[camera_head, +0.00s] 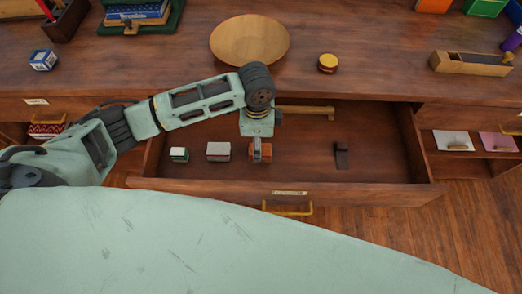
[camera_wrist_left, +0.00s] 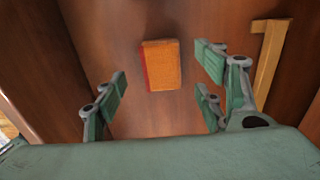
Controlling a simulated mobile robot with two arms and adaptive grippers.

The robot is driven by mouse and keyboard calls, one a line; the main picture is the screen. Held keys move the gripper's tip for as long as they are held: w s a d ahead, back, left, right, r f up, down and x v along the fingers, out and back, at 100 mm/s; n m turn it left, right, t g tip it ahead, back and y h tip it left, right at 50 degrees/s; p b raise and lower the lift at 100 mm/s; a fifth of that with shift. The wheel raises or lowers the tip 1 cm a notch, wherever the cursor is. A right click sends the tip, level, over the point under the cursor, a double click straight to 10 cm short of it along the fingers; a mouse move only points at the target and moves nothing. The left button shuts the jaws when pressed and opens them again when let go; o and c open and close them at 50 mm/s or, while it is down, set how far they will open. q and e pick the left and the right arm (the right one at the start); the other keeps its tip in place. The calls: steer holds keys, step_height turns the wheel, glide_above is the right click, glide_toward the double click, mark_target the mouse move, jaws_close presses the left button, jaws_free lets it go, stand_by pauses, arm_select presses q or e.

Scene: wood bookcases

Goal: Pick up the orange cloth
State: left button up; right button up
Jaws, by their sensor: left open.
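The orange cloth (camera_wrist_left: 163,66) looks like a small folded block with a red left side. It lies on the floor of the open drawer (camera_head: 375,165). My left gripper (camera_wrist_left: 165,88) is open above the drawer floor, and the cloth shows between and beyond its fingers in the left wrist view. No finger visibly touches it. In the head view my left gripper (camera_head: 258,143) reaches down into the drawer and partly hides the orange cloth (camera_head: 267,151). My right gripper is not in view.
In the drawer lie a green-and-white block (camera_head: 179,155), a grey-white block (camera_head: 218,151), a dark item (camera_head: 341,156) and a wooden bar (camera_head: 305,110). A wooden bowl (camera_head: 249,40) and a yellow-red round item (camera_head: 328,63) stand on the top behind. The drawer front (camera_head: 365,193) is near.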

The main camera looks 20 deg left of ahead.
arm_select(q)
steer(key=f, duration=0.5)
steer(key=shift+w+d+f, duration=0.2)
steer(key=shift+d+f, duration=0.1)
steer(key=shift+f, duration=0.1)
steer(key=c, duration=1.2)
steer(key=shift+r, duration=0.15)
steer(key=shift+r, duration=0.55)
step_height(320, 180, up, 3)
steer(key=shift+f, duration=0.1)
steer(key=w+d+r, duration=0.1)
steer(key=d+r, duration=0.6)
steer(key=d, duration=0.4)
steer(key=shift+w+d+b, duration=0.3)
steer(key=shift+w+b, duration=0.05)
steer(key=shift+b, duration=0.05)
